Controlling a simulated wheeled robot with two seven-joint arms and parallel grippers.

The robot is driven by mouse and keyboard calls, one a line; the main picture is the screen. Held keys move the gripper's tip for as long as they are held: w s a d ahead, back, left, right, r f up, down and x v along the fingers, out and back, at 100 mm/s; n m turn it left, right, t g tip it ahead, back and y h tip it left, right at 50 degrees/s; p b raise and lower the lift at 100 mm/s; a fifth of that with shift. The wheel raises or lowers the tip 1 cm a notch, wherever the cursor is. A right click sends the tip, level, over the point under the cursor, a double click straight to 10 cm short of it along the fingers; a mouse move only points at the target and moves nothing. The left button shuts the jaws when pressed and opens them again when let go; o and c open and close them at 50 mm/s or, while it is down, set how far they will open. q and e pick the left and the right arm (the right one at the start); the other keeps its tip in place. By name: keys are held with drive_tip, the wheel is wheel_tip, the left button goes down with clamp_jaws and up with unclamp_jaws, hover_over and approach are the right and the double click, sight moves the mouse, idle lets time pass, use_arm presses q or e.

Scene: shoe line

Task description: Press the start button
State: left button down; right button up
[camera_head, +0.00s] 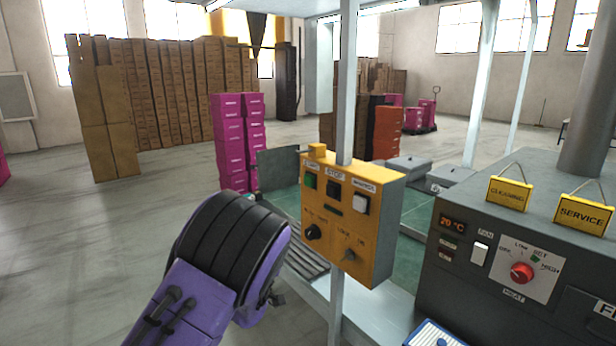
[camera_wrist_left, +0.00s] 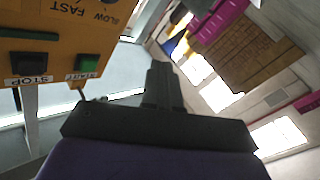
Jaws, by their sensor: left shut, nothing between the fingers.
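The start button (camera_head: 310,180) is a small green square on the front of a yellow control box (camera_head: 372,240), at its upper left, under a START label. It also shows in the left wrist view (camera_wrist_left: 88,65), at upper left, where the box appears upside down. My left gripper (camera_wrist_left: 163,70) is shut and empty, to the side of the green button and apart from it. In the head view my purple and black left arm stands left of the box and mostly hides the gripper. My right gripper is not in view.
A black STOP button (camera_head: 334,188) and a white button (camera_head: 361,204) sit right of the green one, with knobs below. The box hangs on a grey post (camera_head: 348,90). A dark machine (camera_head: 470,290) with yellow signs stands at right. Open floor lies at left.

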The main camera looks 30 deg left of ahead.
sight(309, 181)
use_arm(q)
wheel_tip(309, 181, up, 14)
drive_tip(key=w+t, duration=0.2)
drive_tip(key=shift+a+f+t+y+p, duration=0.2)
drive_tip(key=shift+a+t+y+p, duration=0.1)
drive_tip(key=shift+a+t+p, duration=0.1)
drive_tip(key=shift+w, duration=0.1)
drive_tip(key=w+d, duration=0.3)
drive_tip(key=w, duration=0.5)
drive_tip(key=shift+d, duration=0.2)
drive_tip(key=shift+w, duration=0.2)
idle(1.1)
drive_tip(key=shift+w+d, duration=0.15)
drive_tip(key=shift+w, duration=0.15)
